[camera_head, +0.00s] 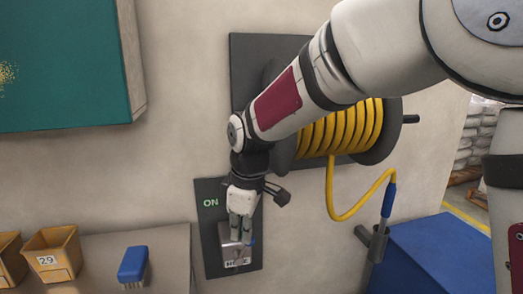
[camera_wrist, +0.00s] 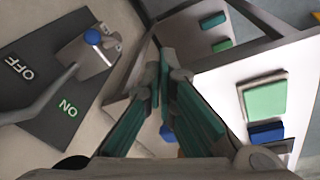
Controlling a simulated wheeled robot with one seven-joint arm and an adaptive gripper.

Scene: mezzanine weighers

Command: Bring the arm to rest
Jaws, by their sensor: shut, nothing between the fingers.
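My arm reaches down from the upper right in the head view. My gripper (camera_head: 240,240) points downward in front of a dark switch panel (camera_head: 212,247) on the wall, hiding part of it. In the wrist view my gripper (camera_wrist: 172,72) is shut, its green-padded fingers meeting with nothing between them. The panel (camera_wrist: 38,92) lies to their left, marked ON and OFF. A grey lever (camera_wrist: 45,103) and a metal plate with a blue knob (camera_wrist: 92,37) are on it. The fingers appear apart from these in that view.
A yellow hose reel (camera_head: 345,130) sits on the wall behind my arm, its hose hanging down. A teal cabinet (camera_head: 60,65) is upper left. Yellow bins (camera_head: 52,252) and a blue brush (camera_head: 133,265) are lower left. A blue box (camera_head: 430,255) stands lower right.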

